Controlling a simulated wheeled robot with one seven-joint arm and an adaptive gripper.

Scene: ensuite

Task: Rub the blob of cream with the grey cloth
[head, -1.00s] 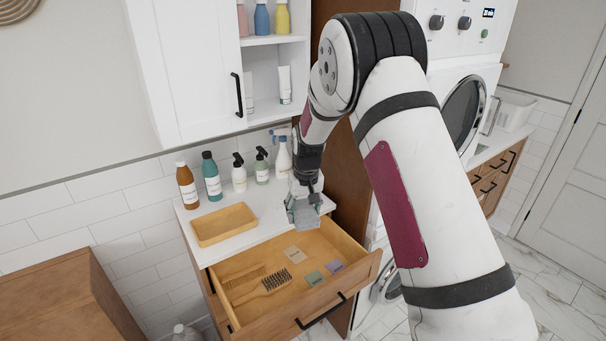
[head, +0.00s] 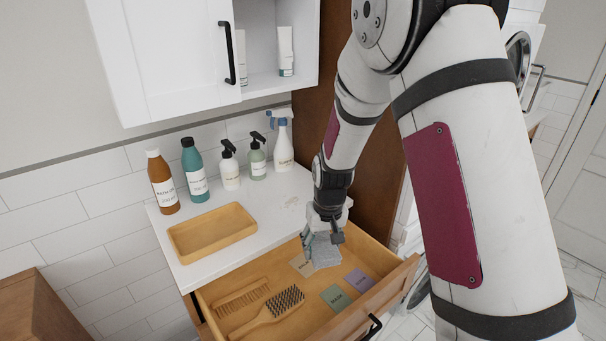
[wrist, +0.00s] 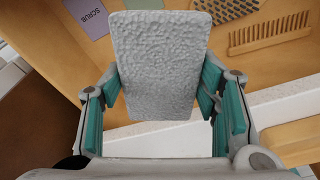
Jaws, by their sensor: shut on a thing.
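The grey cloth (head: 322,252) is a folded, textured pad in my gripper (head: 325,228). In the wrist view the cloth (wrist: 160,62) sits between the teal finger pads of my gripper (wrist: 160,110), which are shut on it. The cloth hangs beside the counter's front edge, above the back of the open drawer. A faint, pale cream blob (head: 292,201) appears to lie on the white counter behind and left of my gripper, apart from the cloth. It is hard to make out against the white.
The open drawer (head: 397,282) holds a comb, a brush (head: 268,312) and several cards. On the counter (head: 190,268) stand a wooden tray (head: 212,250) and several bottles along the wall. A wall cabinet (head: 165,60) hangs above; a brown panel closes off the right side.

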